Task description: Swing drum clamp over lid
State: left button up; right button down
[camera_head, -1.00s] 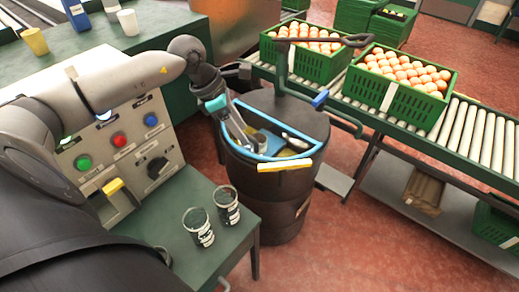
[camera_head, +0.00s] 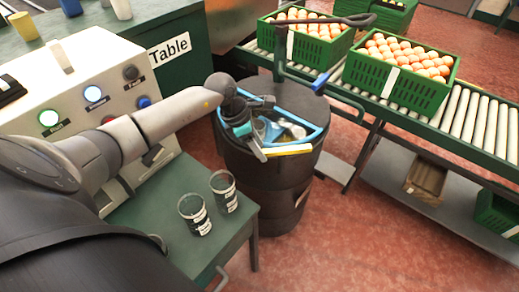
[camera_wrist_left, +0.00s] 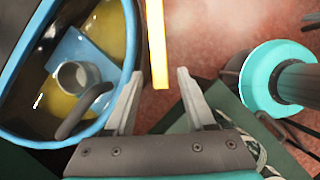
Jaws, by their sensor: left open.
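A dark drum (camera_head: 262,190) stands in the middle of the head view. Dark lid material (camera_head: 262,88) covers the back of its top. The front part is open, edged by a blue rim (camera_head: 322,132). A yellow bar (camera_head: 288,151) sticks out at the drum's front edge; it also shows in the left wrist view (camera_wrist_left: 157,45). I cannot tell which part is the clamp. My left gripper (camera_head: 262,150) is open at the front edge of the opening. In the wrist view its fingers (camera_wrist_left: 158,76) stand either side of the yellow bar's near end, without gripping it. My right gripper is not in view.
A bar with a blue grip (camera_head: 320,83) rises behind the drum. Two glasses (camera_head: 195,213) stand on the green table left of the drum. A control box (camera_head: 75,95) is behind.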

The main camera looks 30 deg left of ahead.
pick_arm(q)
jog(key=shift+d+f, duration=0.1)
jog(key=shift+f, duration=0.1)
grip_shut()
dwell(0.4)
dwell(1.0)
